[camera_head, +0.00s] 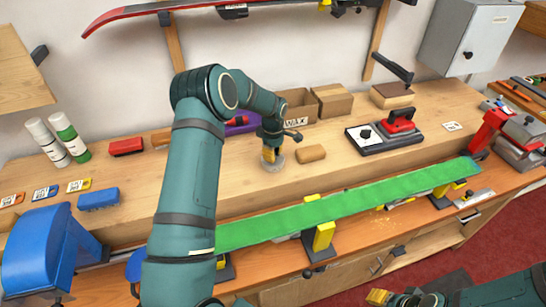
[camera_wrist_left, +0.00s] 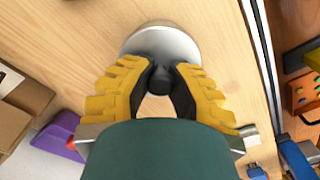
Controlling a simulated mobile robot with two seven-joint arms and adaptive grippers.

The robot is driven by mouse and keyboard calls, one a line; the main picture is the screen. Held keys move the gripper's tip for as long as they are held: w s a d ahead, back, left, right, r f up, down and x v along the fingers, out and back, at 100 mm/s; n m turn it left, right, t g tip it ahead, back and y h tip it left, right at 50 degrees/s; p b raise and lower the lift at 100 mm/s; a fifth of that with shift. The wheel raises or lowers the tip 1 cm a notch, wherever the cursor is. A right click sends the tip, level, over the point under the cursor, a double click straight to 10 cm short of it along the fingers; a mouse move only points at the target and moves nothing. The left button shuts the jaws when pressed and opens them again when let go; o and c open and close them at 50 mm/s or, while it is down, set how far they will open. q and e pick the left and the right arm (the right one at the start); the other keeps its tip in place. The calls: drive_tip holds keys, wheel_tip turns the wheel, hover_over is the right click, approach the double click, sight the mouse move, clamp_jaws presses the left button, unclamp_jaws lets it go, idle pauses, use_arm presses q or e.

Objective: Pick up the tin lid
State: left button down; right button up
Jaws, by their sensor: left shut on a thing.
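The tin lid is a silver disc with a dark knob; it shows at the top centre of the left wrist view (camera_wrist_left: 160,38). In the head view the lid (camera_head: 279,166) is at the upper wooden bench level, partly hidden under my left gripper (camera_head: 271,155). My left gripper's yellow fingers (camera_wrist_left: 162,78) are closed around the dark knob. I cannot tell whether the lid touches the wood. My right gripper (camera_head: 380,297) shows only in part at the bottom edge of the head view, away from the lid; its jaw state is unclear.
A tan block (camera_head: 311,153) lies just right of the lid. An open cardboard box (camera_head: 298,105) stands behind it, and a red-handled iron (camera_head: 399,122) on a plate sits further right. A long green ski (camera_head: 350,203) lies across clamps in front.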

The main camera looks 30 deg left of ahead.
use_arm(q)
wheel_tip(320, 180, up, 9)
drive_tip(key=shift+f, duration=0.1)
drive_tip(key=shift+b, duration=0.35)
drive_tip(key=shift+f+b, duration=0.4)
drive_tip(key=shift+f, duration=0.55)
drive_tip(key=shift+w+f, duration=0.1)
drive_tip(key=shift+f, duration=0.1)
drive_tip(key=shift+f+b, duration=0.3)
drive_tip(key=shift+f, duration=0.1)
drive_tip(key=shift+f+b, duration=1.5)
drive_tip(key=shift+f, duration=1.1)
drive_tip(key=shift+f, duration=0.2)
